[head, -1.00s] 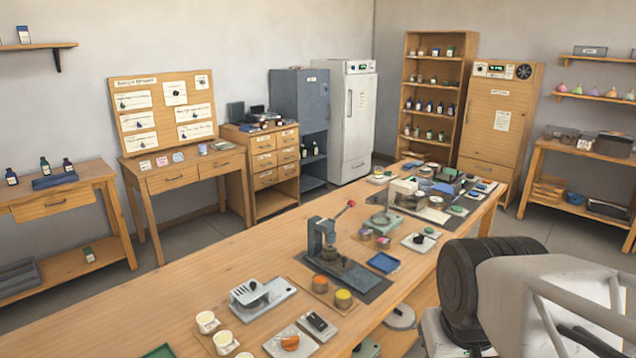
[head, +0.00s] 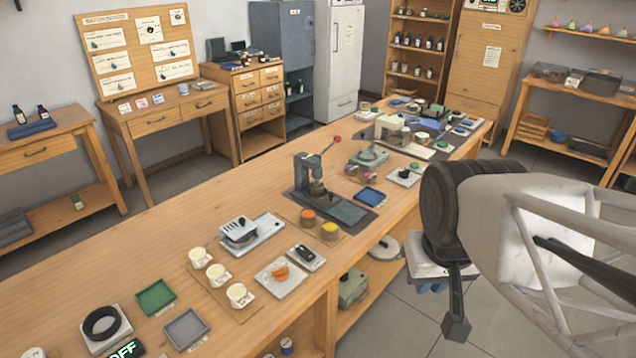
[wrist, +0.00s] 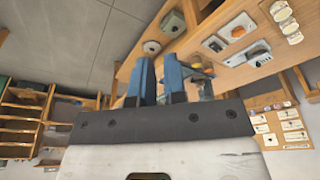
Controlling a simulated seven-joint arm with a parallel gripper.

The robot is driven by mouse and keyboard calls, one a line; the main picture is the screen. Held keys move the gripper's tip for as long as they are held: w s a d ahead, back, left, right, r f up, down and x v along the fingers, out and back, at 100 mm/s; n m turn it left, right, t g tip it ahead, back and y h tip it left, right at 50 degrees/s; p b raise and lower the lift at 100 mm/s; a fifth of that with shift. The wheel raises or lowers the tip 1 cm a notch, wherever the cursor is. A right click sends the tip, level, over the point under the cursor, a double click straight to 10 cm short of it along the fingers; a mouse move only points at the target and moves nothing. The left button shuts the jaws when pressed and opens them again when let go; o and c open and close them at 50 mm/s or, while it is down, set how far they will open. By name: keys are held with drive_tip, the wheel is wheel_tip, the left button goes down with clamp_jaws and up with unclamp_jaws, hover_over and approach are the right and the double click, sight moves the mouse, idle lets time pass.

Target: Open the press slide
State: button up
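The press (head: 314,178) is a dark grey-green lever press with a red-knobbed handle. It stands upright on a dark base plate near the middle of the long bench. Its slide is too small in the head view to tell its position. My gripper (wrist: 159,72) shows two blue fingers in the wrist view, with a narrow empty gap between them. In the head view my gripper (head: 432,288) is largely hidden under my arm, off the bench's right edge and apart from the press.
The wooden bench (head: 150,240) has orange and yellow jars (head: 330,230) before the press and a blue tray (head: 370,195) to its right. A silver device (head: 245,232) stands to the left. A lower shelf holds a round grey item (head: 385,247). Floor beside the bench is clear.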

drive_tip(key=o, duration=0.5)
drive_tip(key=shift+w+r, duration=0.1)
drive_tip(key=shift+w, duration=0.2)
drive_tip(key=shift+o, duration=0.8)
drive_tip(key=w+a+r, duration=0.1)
drive_tip(key=w+r, duration=0.1)
drive_tip(key=w, duration=1.4)
drive_tip(key=shift+a+r+n+g+y, duration=0.15)
drive_tip(key=shift+r+n+g+y, duration=0.15)
drive_tip(key=shift+g, duration=0.1)
drive_tip(key=w+a+f, duration=0.1)
drive_tip(key=w+f, duration=0.2)
drive_tip(key=w, duration=0.7)
drive_tip(key=w+a+f+n+g+y, duration=0.1)
drive_tip(key=w+f, duration=0.3)
drive_tip(key=w, duration=0.7)
drive_tip(key=w+a+f, duration=0.1)
drive_tip(key=w+f, duration=0.2)
drive_tip(key=w, duration=0.7)
drive_tip(key=w+a+f+g, duration=0.1)
drive_tip(key=w+a+f, duration=0.1)
drive_tip(key=w+f, duration=1.1)
drive_tip(key=shift+w+a+n+y, duration=0.25)
drive_tip(key=shift+w+n+y, duration=0.15)
drive_tip(key=shift+w, duration=0.1)
drive_tip(key=shift+f, duration=0.2)
